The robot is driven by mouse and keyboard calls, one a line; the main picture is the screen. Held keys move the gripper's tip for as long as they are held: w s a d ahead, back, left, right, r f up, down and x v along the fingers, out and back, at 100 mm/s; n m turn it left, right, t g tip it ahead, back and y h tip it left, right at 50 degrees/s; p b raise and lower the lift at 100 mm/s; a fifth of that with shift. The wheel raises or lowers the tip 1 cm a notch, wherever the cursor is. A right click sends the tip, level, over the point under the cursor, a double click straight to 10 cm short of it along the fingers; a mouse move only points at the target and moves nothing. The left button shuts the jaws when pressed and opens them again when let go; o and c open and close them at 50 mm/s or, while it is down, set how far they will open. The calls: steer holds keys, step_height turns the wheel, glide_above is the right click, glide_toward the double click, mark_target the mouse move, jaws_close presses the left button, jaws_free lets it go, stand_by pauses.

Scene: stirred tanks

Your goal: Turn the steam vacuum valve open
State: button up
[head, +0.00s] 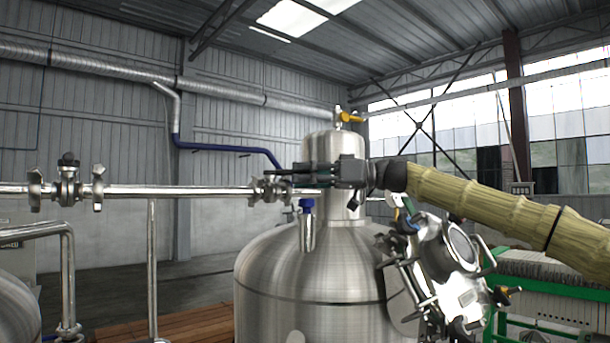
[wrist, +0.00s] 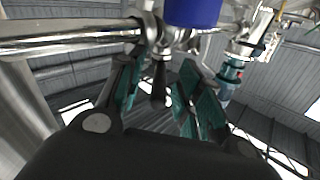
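My gripper (head: 290,174) reaches in from the right, in front of the upper tank, close to a clamped valve fitting (head: 268,189) at the right end of a horizontal steel pipe. No label shows which valve is the steam vacuum valve; this fitting is the one nearest my gripper. In the wrist view my gripper (wrist: 160,95) has its teal-padded fingers apart. A dark, narrow lever (wrist: 160,72) hangs from the fitting (wrist: 170,36) into the gap between them. I see space beside the lever; contact with either finger is unclear. My gripper partly hides the fitting in the head view.
A blue-capped steel part (head: 307,205) hangs just below my gripper; the large steel tank (head: 300,265) is behind. A yellow handle (head: 350,117) tops the tank. Bulky steel fittings (head: 445,262) stand below my arm. The horizontal pipe (head: 170,191) extends left.

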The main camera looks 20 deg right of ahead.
steer(key=shift+d, duration=0.1)
steer(key=shift+s+d+r, duration=0.25)
steer(key=shift+s+d, duration=0.1)
steer(key=shift+s, duration=0.05)
steer(key=v, duration=0.6)
steer(key=shift+w+d+f, duration=0.15)
steer(key=shift+d+f, duration=0.15)
steer(key=shift+d, duration=0.05)
